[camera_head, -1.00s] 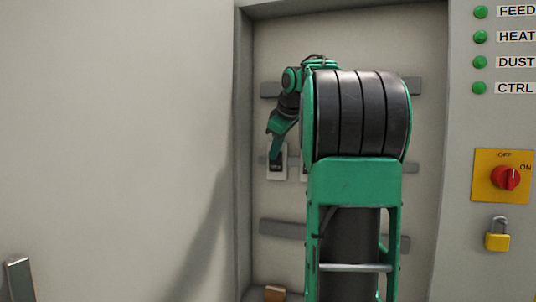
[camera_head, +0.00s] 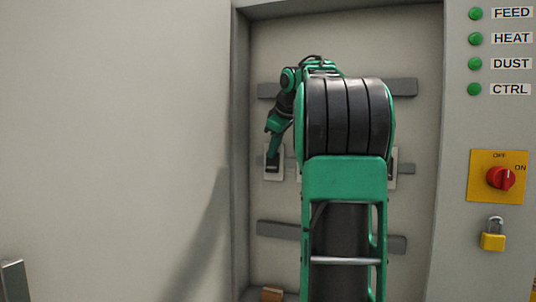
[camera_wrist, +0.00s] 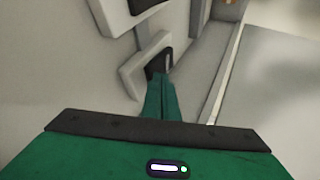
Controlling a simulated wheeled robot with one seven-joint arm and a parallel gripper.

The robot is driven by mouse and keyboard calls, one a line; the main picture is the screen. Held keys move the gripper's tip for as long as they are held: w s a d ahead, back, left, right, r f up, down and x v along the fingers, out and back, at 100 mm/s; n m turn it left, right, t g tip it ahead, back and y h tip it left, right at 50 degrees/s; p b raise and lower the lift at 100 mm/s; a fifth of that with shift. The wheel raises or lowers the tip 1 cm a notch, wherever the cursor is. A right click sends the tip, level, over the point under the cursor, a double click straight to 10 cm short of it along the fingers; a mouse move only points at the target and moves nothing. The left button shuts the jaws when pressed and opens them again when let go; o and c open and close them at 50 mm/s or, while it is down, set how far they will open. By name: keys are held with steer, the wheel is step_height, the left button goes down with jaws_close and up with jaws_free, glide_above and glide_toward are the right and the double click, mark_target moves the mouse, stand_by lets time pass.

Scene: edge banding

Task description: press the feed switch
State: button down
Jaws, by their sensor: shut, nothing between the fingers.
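A pale switch plate (camera_head: 267,175) with a dark rocker sits at the left of the recessed panel. My gripper (camera_head: 271,164) is shut and empty, reaching down across it and covering most of its dark face. In the wrist view, my gripper (camera_wrist: 161,78) points at the dark rocker (camera_wrist: 157,61) on the white plate (camera_wrist: 133,75). The fingertips overlap the rocker's lower end; I cannot tell if they touch it. No readable label shows on this switch. The green FEED lamp (camera_head: 476,14) is at the upper right.
Another switch plate (camera_head: 393,167) shows right of my arm; the panel's middle is mostly hidden. Grey rails (camera_head: 278,229) cross the panel. A red rotary knob (camera_head: 501,178) and a yellow padlock (camera_head: 493,241) are on the right face. A small brown block (camera_head: 272,294) lies below.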

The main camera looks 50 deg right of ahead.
steer(key=shift+r, duration=0.7)
steer(key=shift+a, duration=0.1)
